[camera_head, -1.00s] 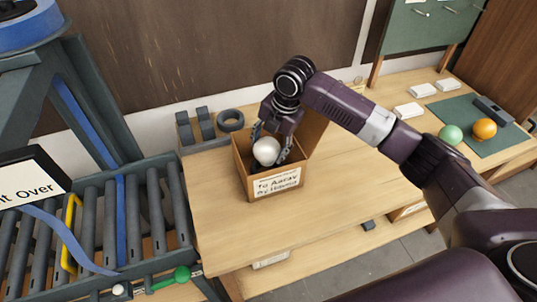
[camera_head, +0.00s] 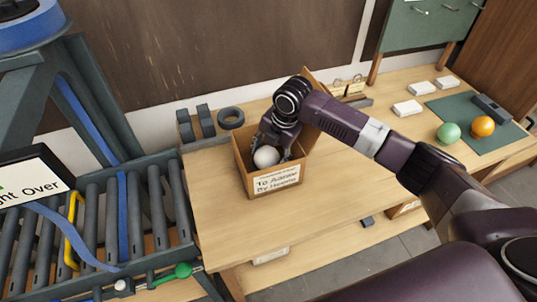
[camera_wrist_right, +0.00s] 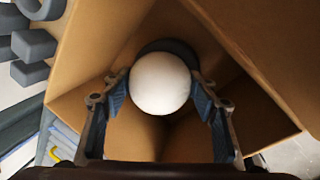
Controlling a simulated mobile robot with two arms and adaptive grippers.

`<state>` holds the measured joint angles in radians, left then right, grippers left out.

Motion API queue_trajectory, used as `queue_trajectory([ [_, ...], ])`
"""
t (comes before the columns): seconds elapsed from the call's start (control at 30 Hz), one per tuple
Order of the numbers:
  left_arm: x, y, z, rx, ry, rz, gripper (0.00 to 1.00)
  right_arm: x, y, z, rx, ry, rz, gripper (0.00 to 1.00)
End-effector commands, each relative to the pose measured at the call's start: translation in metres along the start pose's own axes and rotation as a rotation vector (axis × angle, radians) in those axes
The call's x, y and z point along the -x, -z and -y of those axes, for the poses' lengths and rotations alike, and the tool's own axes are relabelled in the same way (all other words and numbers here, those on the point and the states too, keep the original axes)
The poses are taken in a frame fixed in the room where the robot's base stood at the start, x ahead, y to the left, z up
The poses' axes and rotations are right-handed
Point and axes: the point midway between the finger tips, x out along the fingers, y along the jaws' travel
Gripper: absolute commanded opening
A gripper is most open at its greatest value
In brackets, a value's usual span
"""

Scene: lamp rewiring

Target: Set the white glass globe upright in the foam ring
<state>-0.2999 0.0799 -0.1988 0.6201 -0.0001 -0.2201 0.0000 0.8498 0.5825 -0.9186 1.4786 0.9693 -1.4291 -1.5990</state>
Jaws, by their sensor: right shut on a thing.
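The white globe (camera_head: 266,156) is inside an open cardboard box (camera_head: 275,184) on the table. My right gripper (camera_head: 274,152) reaches down into the box and is shut on the globe. In the right wrist view, the globe (camera_wrist_right: 160,83) sits between the two blue-padded fingertips. Its lower side is hidden. A dark curved shape (camera_wrist_right: 172,46) shows behind the globe in the box; I cannot tell whether it is a ring or shadow. A dark grey ring (camera_head: 231,118) lies flat at the table's back edge, outside the box. My left gripper is not in view.
Dark grey foam-like blocks (camera_head: 194,124) stand left of the grey ring. The box walls and a raised flap (camera_head: 317,84) surround my right gripper. A roller conveyor (camera_head: 105,235) stands left.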

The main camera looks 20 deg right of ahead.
Motion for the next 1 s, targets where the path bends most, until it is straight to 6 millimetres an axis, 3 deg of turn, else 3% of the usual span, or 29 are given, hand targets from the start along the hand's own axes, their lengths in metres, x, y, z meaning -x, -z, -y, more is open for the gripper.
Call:
queue_trajectory([
  [0.13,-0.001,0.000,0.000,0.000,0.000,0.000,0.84,-0.007,0.003,0.005,0.000,0.011,-0.006,0.30],
  [0.17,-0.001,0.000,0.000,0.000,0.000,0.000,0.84,-0.008,0.003,0.006,0.000,0.013,-0.007,0.57],
  [0.3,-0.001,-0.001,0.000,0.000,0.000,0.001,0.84,-0.008,0.004,0.006,0.000,0.013,-0.008,0.71],
  [0.77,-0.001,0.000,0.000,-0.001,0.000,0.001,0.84,-0.005,0.002,0.004,0.000,0.009,-0.005,0.71],
  [1.0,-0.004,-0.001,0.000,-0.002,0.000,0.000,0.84,0.020,0.000,0.000,0.001,0.005,-0.002,0.71],
])
